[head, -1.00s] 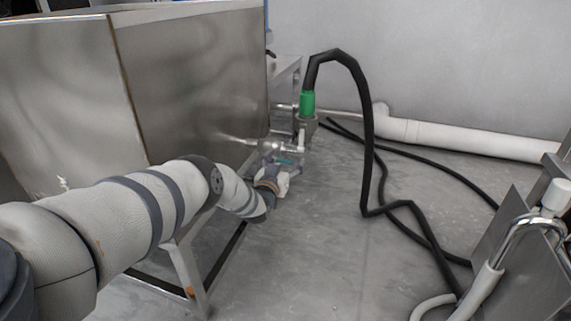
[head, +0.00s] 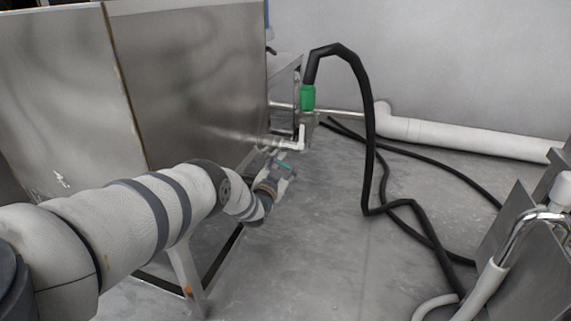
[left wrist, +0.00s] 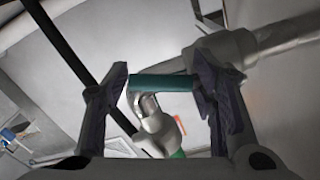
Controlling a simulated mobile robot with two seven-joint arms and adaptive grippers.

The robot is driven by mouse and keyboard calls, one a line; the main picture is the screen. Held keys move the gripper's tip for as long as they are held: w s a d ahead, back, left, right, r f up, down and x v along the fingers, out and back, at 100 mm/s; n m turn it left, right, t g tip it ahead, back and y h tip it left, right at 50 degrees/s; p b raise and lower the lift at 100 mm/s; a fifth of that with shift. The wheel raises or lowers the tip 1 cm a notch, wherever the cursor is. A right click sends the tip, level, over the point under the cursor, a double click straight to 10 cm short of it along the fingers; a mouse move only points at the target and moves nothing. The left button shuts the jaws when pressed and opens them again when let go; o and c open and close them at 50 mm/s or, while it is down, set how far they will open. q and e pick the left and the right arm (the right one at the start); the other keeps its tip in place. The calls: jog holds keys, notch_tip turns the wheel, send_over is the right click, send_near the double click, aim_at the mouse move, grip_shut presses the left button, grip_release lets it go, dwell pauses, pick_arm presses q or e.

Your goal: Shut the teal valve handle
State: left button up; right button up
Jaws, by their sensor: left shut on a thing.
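The teal valve handle (left wrist: 162,83) is a short bar lying across between the two fingers of my left gripper (left wrist: 160,88) in the left wrist view. A finger sits at each end of the bar, and the gripper is shut on it. In the head view my left gripper (head: 282,166) is low beside the metal tank, just below a pale pipe (head: 288,143). A small piece of the teal handle (head: 285,166) shows there; the fingers cover the rest. My right gripper is not in view.
A large steel tank (head: 200,85) stands left of the gripper. A black hose (head: 367,140) with a green fitting (head: 308,97) hangs behind and to the right. A white pipe (head: 470,140) runs along the wall. The floor between is mostly open.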

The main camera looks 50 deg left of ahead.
pick_arm(q)
jog(key=s+a+f+m+b, duration=0.3)
jog(key=a+f+m, duration=0.1)
jog(key=m, duration=0.7)
jog(key=shift+a+m+b, duration=0.35)
jog(key=shift+a+m, duration=0.05)
jog(key=shift+a, duration=0.2)
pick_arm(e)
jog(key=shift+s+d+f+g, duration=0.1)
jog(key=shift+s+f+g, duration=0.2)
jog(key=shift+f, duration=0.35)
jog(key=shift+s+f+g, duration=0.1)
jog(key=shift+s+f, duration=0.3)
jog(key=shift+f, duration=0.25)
pick_arm(q)
jog(key=shift+f, duration=0.1)
jog(key=o, duration=1.7)
jog(key=shift+a, duration=0.1)
jog(key=shift+o, duration=0.2)
